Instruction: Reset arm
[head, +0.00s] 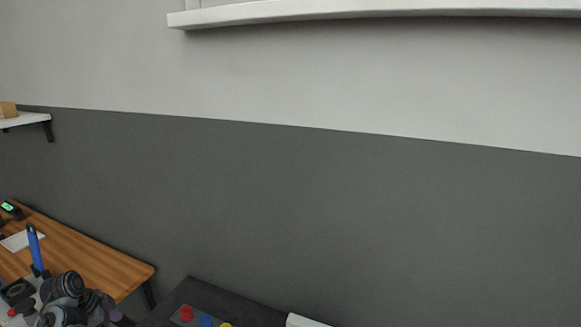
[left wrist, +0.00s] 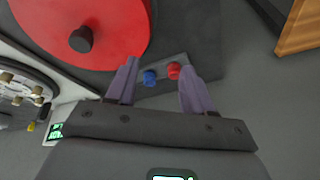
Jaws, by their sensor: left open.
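My left gripper (left wrist: 160,80) shows in the left wrist view with its two purple fingers spread apart and nothing between them. Beyond the fingertips is a small grey panel with a blue button (left wrist: 150,77) and a red button (left wrist: 173,71); I cannot tell any contact. In the head view my left arm is at the bottom left corner, and its fingers are mostly cut off by the frame. The red button (head: 186,312) and blue button (head: 205,320) also show there, with a yellow one (head: 225,325) at the bottom edge. My right gripper is in neither view.
A large red disc (left wrist: 60,22) with a dark knob lies left of the fingers in the wrist view. A wooden table (head: 95,262) stands at the head view's lower left. A wall shelf (head: 28,120) holds a box. The grey wall fills most of the view.

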